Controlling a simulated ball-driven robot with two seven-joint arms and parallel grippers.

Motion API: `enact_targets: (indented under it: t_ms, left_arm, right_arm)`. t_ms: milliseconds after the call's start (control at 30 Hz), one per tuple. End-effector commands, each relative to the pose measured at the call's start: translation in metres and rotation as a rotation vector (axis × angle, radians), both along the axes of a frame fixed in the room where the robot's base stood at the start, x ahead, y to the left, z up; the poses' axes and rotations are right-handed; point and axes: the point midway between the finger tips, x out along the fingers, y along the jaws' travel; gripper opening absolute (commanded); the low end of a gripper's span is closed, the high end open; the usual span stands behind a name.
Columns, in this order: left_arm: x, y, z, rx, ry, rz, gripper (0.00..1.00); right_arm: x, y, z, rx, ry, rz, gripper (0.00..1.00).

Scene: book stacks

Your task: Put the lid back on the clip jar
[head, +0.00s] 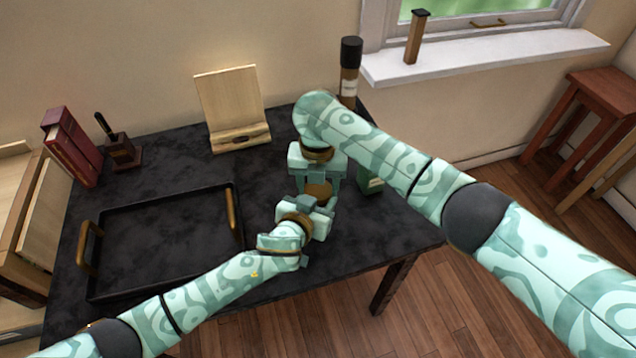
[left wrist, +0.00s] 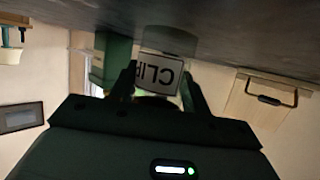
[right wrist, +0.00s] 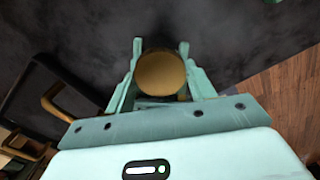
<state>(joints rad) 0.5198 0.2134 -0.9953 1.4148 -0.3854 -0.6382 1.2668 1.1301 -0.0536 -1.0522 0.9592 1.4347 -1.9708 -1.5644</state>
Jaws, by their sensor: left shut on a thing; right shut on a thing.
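The clip jar (left wrist: 170,42) shows upside down in the left wrist view, with a white label reading CLIP and its base towards the dark table. My left gripper (left wrist: 159,72) is shut on the jar from the side; it also shows in the head view (head: 311,206). The round tan lid (right wrist: 161,74) sits between the fingers of my right gripper (right wrist: 161,50), which is shut on it. In the head view the lid (head: 319,189) is directly above my left gripper, and my right gripper (head: 318,182) reaches down to it. The jar's rim is hidden, so I cannot tell whether the lid touches it.
A black tray (head: 165,192) with wooden handles lies to the left. A wooden stand (head: 231,95), red books (head: 72,145), a pen holder (head: 122,152) and a dark-capped bottle (head: 349,80) stand at the back. A green box (head: 371,186) is close right of the grippers.

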Motion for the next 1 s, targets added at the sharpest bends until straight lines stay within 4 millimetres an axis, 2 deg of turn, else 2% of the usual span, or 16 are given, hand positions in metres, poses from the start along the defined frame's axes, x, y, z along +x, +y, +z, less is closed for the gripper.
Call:
enact_targets:
  t_ms: [300, 400, 633, 667, 700, 733, 1000]
  left_arm:
    - [-0.0003, -0.0004, 0.0, 0.0, 0.0, -0.001, 0.0]
    - [-0.0003, -0.0005, 0.0, 0.0, 0.0, -0.001, 0.0]
    - [-0.0004, -0.0008, 0.0, -0.001, 0.0, -0.002, 0.0]
    - [-0.0004, -0.0008, 0.0, -0.001, 0.0, -0.002, 0.0]
    - [-0.0004, -0.0008, 0.0, -0.001, 0.0, -0.002, 0.0]
    - [-0.0004, -0.0007, 0.0, -0.001, 0.0, -0.002, 0.0]
    - [-0.0002, -0.0003, 0.0001, 0.0, 0.0, -0.001, 0.0]
  right_arm:
    - [-0.0001, 0.0007, -0.0001, 0.002, 0.001, -0.521, 0.27]
    - [0.0001, 0.0006, 0.0001, 0.001, 0.0, -0.58, 0.27]
    - [0.0002, 0.0007, 0.0002, 0.001, -0.001, -0.58, 0.27]
    - [0.0002, 0.0007, 0.0002, 0.001, 0.0, -0.58, 0.63]
    - [0.0002, 0.0007, 0.0002, 0.001, 0.0, -0.58, 0.74]
    - [0.0002, 0.0007, 0.0002, 0.001, 0.0, -0.58, 0.76]
    - [0.0002, 0.0004, 0.0013, 0.0, 0.0, -0.578, 0.76]
